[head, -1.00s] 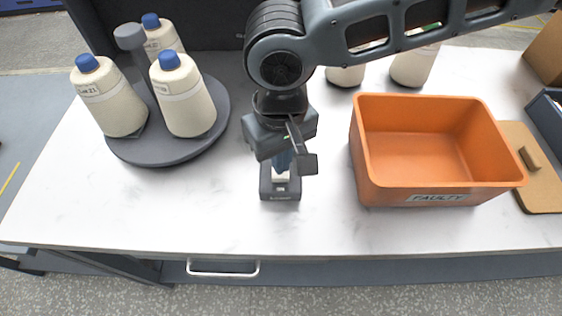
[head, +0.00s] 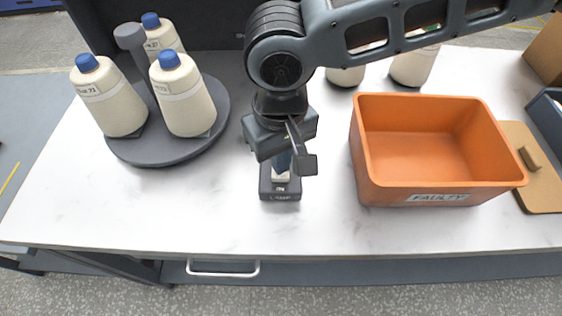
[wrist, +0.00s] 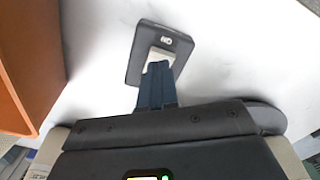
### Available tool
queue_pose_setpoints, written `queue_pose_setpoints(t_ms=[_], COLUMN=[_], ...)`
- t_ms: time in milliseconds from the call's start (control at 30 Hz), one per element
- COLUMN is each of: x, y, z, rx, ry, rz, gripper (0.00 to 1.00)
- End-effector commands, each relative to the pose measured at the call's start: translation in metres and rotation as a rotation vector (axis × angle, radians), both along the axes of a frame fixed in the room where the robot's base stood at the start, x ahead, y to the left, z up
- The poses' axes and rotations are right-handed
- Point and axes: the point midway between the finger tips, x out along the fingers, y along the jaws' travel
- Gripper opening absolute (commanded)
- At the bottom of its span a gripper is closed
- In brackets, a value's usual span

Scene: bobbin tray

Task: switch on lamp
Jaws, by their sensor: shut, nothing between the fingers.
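The lamp switch (head: 280,194) is a small dark box with a pale rocker, standing on the white table in front of my arm. In the wrist view the switch (wrist: 134,68) shows "ON" lettering at its far end, beyond the pale rocker (wrist: 160,54). My gripper (head: 283,169) is shut and empty, pointing down over the rocker. In the wrist view its fingertips (wrist: 157,66) overlap the rocker's near part and hide it. I cannot tell whether they touch it or how the rocker is tilted. No lamp is clearly in view.
An orange bin (head: 440,197) labelled FAULTY stands right of the switch. A round grey tray (head: 158,152) with blue-capped bobbins is at the left. Other bobbins stand behind my arm. A tan board (head: 540,190) lies far right. The table's front is clear.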

Motion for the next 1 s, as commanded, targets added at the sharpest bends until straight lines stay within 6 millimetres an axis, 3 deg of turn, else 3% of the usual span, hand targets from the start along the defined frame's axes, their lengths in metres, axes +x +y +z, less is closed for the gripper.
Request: queue_pose_setpoints(t_ms=[1000], x=[0.0], y=[0.0], z=[-0.014], rx=[0.001], ry=[0.0], rz=[-0.001], gripper=[0.0])
